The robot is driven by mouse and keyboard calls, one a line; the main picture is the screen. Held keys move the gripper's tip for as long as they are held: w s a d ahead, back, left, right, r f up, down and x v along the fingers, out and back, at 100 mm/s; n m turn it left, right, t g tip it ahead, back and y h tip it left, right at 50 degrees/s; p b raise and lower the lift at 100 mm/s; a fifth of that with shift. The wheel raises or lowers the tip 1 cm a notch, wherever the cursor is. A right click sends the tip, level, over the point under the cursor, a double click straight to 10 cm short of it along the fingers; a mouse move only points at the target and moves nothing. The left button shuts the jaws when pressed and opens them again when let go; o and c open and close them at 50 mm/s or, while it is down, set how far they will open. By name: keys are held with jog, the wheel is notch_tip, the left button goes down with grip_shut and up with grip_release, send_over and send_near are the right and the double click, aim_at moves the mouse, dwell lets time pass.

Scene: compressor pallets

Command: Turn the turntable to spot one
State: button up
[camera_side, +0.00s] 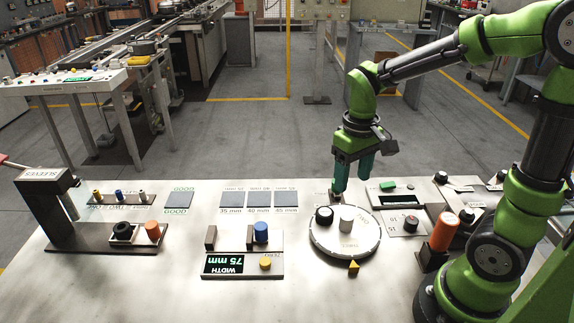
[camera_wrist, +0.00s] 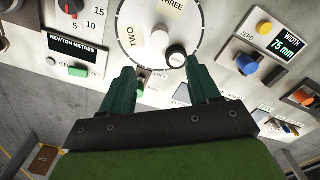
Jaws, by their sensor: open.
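The round white turntable (camera_side: 333,243) sits on the bench, right of centre. A black knob (camera_side: 324,215) and a plain white cylinder (camera_side: 347,217) stand on it. A yellow pointer (camera_side: 354,267) lies at its near edge; the label beside it is too small to read. In the wrist view the turntable (camera_wrist: 133,40) shows the words TWO and THREE, with the black knob (camera_wrist: 175,58) near its rim. My gripper (camera_side: 353,184) is open and empty above the turntable's far edge. A small green-topped piece (camera_wrist: 141,73) shows between the fingers in the wrist view.
A panel with a green button (camera_side: 387,186) and a numbered dial panel (camera_side: 408,222) stand right of the turntable. Left of it is the WIDTH 75 mm panel (camera_side: 240,277) with a blue cylinder (camera_side: 261,232). The bench front is clear.

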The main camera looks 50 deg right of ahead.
aim_at(347, 215)
notch_tip(347, 215, down, 13)
jog(key=shift+r, duration=0.1)
dwell(0.3)
grip_shut()
